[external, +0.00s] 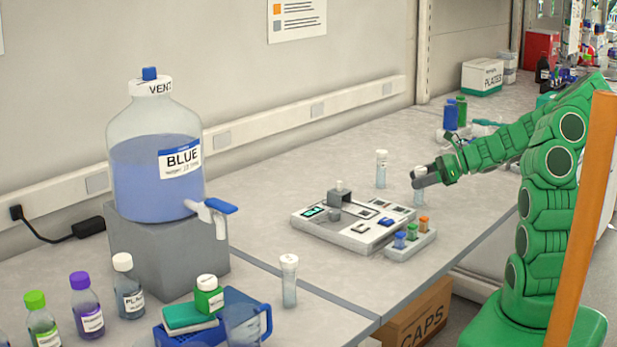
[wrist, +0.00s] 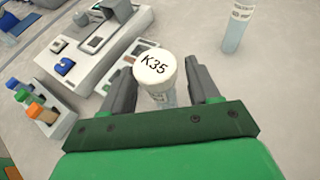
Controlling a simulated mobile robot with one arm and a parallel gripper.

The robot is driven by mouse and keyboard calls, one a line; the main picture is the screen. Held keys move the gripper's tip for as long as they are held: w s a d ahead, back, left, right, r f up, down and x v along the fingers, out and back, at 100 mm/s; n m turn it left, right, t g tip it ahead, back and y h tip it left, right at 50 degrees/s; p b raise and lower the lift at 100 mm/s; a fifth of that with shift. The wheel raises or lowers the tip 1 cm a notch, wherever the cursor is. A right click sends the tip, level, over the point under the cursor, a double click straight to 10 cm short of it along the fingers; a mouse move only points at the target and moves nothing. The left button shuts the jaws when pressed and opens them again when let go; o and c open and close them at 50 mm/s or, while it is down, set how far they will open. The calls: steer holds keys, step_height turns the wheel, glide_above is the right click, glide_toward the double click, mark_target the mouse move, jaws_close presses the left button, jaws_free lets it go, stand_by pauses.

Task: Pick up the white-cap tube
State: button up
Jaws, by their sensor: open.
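A white-cap tube marked K35 (wrist: 155,70) stands upright between the open fingers of my gripper (wrist: 163,92) in the wrist view. There is a visible gap beside the cap, and its lower body is partly hidden by the gripper. In the external view, my gripper (external: 425,179) is at this tube (external: 420,172), right of the bench device. A second white-cap tube (external: 381,170) stands just behind and to the left, and it also shows in the wrist view (wrist: 236,28). A third white-cap tube (external: 289,282) stands near the front bench edge.
A bench device (external: 350,228) stands left of my gripper, with a small rack of blue, green and orange caps (external: 410,243) before it. A large BLUE bottle (external: 155,160) stands on a grey block. Blue bottles (external: 451,115) stand behind. Bare bench lies around the tubes.

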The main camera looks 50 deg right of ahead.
mark_target(422, 169)
steer(key=c, duration=1)
steer(key=shift+c, duration=0.4)
steer(key=shift+r, duration=0.4)
steer(key=r, duration=0.3)
steer(key=shift+s+a, duration=0.1)
steer(key=shift+s, duration=0.1)
steer(key=s+a+r, duration=0.2)
steer(key=s+r, duration=0.2)
steer(key=r, duration=0.1)
steer(key=shift+r, duration=0.15)
steer(key=s+a+r, duration=0.1)
steer(key=s, duration=0.1)
steer(key=s+r, duration=0.1)
steer(key=s, duration=0.1)
steer(key=s+a+r, duration=0.1)
steer(key=s, duration=0.1)
steer(key=shift+s+a, duration=0.15)
steer(key=shift+a, duration=0.15)
steer(key=shift+s+a+r, duration=0.25)
steer(key=shift+s, duration=0.25)
steer(key=shift+s+a+r, duration=0.2)
steer(key=shift+s, duration=0.3)
